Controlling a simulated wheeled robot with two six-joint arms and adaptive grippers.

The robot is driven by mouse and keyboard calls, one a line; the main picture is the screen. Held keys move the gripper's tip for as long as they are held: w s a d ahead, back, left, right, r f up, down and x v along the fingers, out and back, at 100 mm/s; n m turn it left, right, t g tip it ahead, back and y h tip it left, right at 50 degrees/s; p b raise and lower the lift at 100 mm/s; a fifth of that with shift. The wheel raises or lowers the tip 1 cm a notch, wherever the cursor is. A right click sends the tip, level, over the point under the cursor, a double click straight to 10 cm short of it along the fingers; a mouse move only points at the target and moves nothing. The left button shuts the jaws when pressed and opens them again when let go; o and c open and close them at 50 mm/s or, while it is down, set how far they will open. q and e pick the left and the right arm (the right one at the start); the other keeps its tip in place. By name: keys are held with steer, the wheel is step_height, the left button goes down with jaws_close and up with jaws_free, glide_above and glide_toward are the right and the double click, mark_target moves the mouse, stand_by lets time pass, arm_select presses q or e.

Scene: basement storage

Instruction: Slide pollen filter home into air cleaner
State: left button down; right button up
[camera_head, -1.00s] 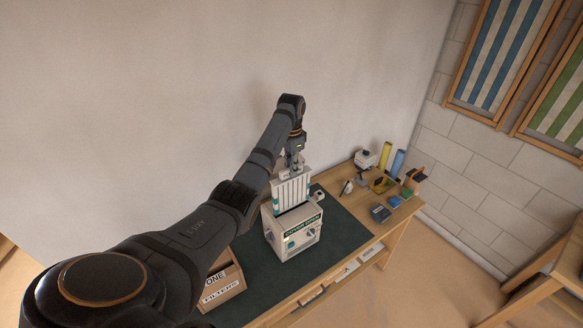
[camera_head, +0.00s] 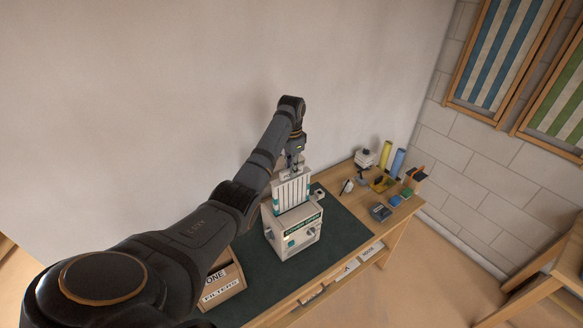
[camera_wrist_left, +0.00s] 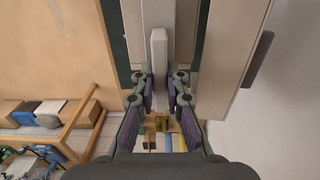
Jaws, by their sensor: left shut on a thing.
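The pollen filter (camera_head: 291,191) is a pale ribbed panel standing upright, its lower end at the top of the air cleaner. The air cleaner (camera_head: 287,243) is a white box with a dark label and knobs, on a dark green mat. My left gripper (camera_head: 294,165) is above the filter, shut on its top. In the left wrist view, the fingers (camera_wrist_left: 160,95) close around a pale bar (camera_wrist_left: 159,50) of the filter. How deep the filter's lower end sits in the box is hidden. My right gripper is not in view.
A wooden box (camera_head: 223,284) labelled "FILTERS" stands left of the air cleaner. Yellow and blue rolls (camera_head: 398,160), a dark device (camera_head: 380,212) and small items crowd the right end of the bench. The green mat (camera_head: 345,235) is clear right of the air cleaner.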

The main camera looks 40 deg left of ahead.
arm_select(q)
steer(key=b, duration=0.2)
glide_above(292, 199)
steer(key=shift+w+a+f, duration=0.1)
steer(key=shift+f, duration=1.1)
steer(key=shift+w+a+f, duration=0.15)
steer(key=shift+f, duration=1.05)
steer(key=shift+w+a+f, duration=0.1)
steer(key=shift+f, duration=1.1)
steer(key=shift+f+b, duration=2.25)
steer(key=shift+f, duration=1.7)
steer(key=c, duration=1.3)
jaws_free()
step_height(292, 199, up, 12)
steer(key=shift+r, duration=0.1)
